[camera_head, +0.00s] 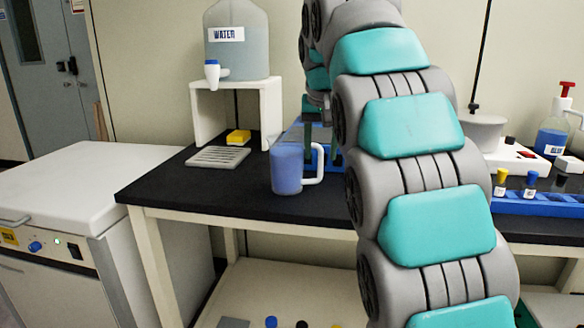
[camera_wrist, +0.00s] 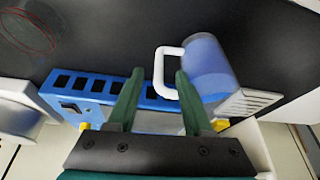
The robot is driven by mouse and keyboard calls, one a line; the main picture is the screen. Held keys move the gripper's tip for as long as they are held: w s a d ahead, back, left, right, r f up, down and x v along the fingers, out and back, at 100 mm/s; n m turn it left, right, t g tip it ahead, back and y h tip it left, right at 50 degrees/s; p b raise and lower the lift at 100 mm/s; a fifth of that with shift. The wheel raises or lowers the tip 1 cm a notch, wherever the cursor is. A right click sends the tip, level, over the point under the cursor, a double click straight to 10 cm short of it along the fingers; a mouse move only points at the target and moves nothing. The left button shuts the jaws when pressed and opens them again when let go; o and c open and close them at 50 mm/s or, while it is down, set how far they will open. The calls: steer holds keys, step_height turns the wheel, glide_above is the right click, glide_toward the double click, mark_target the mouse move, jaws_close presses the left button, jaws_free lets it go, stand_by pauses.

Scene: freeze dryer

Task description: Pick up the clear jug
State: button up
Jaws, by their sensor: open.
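The clear jug (camera_head: 287,168) looks bluish and stands upright on the black bench top, with its white handle (camera_head: 313,164) pointing right. In the wrist view the jug (camera_wrist: 208,68) lies just beyond my right finger, and its white handle (camera_wrist: 166,72) shows between the two fingertips. My gripper (camera_wrist: 156,75) is open, with green fingers either side of the handle in that picture. I cannot tell whether the fingers touch it. In the head view my gripper (camera_head: 311,110) hangs above and behind the jug, partly hidden by my arm.
A water container (camera_head: 237,45) stands on a white stand (camera_head: 263,110) at the back left, near a grey drain tray (camera_head: 217,157) and a yellow sponge (camera_head: 238,136).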

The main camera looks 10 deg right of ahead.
mark_target(321, 157)
steer(key=shift+x, duration=2.4)
jaws_close()
